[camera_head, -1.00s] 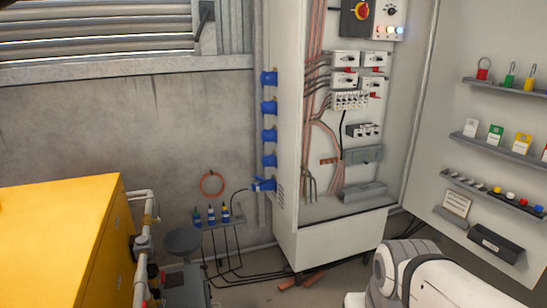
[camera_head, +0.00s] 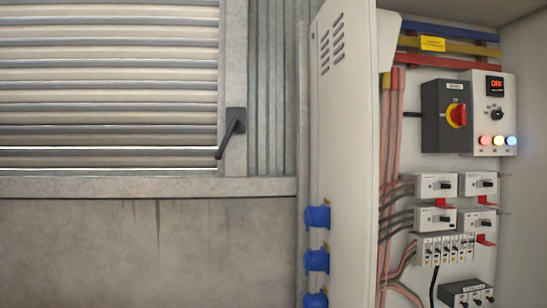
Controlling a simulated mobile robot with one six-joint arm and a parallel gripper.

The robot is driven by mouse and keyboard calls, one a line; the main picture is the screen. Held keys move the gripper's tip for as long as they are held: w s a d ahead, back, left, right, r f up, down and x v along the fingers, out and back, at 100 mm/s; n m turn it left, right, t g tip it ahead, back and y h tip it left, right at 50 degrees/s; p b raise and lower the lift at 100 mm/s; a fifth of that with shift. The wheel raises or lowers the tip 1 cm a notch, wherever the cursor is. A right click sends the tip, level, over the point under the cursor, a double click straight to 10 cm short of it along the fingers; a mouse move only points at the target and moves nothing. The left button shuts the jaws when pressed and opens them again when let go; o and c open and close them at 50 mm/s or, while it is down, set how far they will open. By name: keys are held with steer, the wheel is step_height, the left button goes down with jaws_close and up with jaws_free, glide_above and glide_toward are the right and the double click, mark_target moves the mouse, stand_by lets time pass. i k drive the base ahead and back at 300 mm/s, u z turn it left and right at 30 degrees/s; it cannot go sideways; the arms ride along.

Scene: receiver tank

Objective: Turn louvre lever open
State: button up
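The louvre (camera_head: 110,90) fills the upper left, with wide horizontal slats and thin bright gaps between some of them. The lever points down and slightly to the left. My gripper is not in this view, and nothing touches the lever.
An electrical cabinet (camera_head: 350,150) stands open at right, with a red and yellow rotary switch (camera_head: 456,115) and a display reading OFF (camera_head: 496,86). Blue sockets (camera_head: 317,217) stick out from its left side. The concrete wall (camera_head: 150,250) below the louvre is clear.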

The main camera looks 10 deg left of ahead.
mark_target(236, 119)
steer(key=i, duration=0.95)
steer(key=u, duration=1.4)
steer(key=i, duration=1.25)
steer(key=z, duration=0.6)
